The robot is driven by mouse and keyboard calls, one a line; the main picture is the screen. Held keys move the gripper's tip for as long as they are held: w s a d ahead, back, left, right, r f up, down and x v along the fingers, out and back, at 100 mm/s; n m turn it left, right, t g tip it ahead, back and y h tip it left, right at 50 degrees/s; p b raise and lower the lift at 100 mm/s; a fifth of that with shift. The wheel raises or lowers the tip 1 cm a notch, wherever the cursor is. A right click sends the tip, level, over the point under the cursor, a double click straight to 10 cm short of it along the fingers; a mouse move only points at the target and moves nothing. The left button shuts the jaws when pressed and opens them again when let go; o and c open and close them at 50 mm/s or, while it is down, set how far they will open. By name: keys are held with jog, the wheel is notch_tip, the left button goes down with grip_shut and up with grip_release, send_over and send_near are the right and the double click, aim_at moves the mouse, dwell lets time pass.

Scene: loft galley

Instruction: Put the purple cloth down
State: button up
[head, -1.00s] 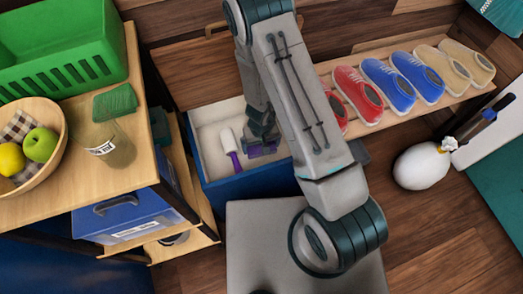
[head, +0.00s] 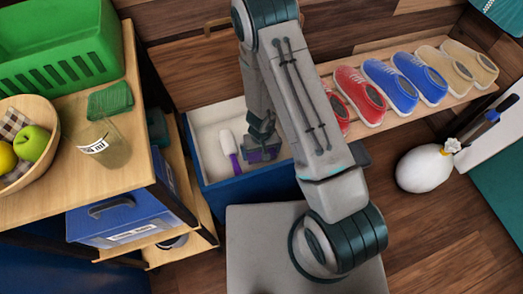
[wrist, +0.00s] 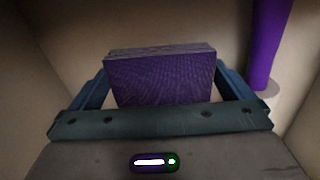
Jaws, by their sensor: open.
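The purple cloth (wrist: 160,80) is a folded block in the wrist view, standing between the two fingers of my gripper (wrist: 161,68). Narrow gaps show between the cloth and the fingers, so the jaws are open around it. In the head view the cloth (head: 270,155) shows at the end of my gripper (head: 262,143), inside the open blue-fronted drawer (head: 250,188) with a pale interior. My gripper hides part of the cloth there. Whether the cloth touches the drawer floor is hard to tell.
A brush with a purple handle (head: 234,163) lies in the drawer left of my gripper; its handle (wrist: 268,45) shows at the wrist view's right. Drawer walls are close around. Shoes (head: 404,92) line a shelf to the right. A wooden side unit (head: 130,165) stands left.

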jog(key=shift+f, duration=0.15)
notch_tip(320, 180, up, 14)
jog(key=p, duration=0.7)
notch_tip(320, 180, up, 8)
jog(key=y, duration=0.2)
send_over(261, 152)
notch_tip(261, 152, up, 10)
jog(key=s+d, duration=0.2)
jog(key=s+d+r+m+t+h, duration=0.1)
jog(key=s+d+r+m+h, duration=0.1)
jog(key=s+d+r, duration=0.8)
notch_tip(261, 152, up, 3)
jog(key=shift+d+r, duration=0.15)
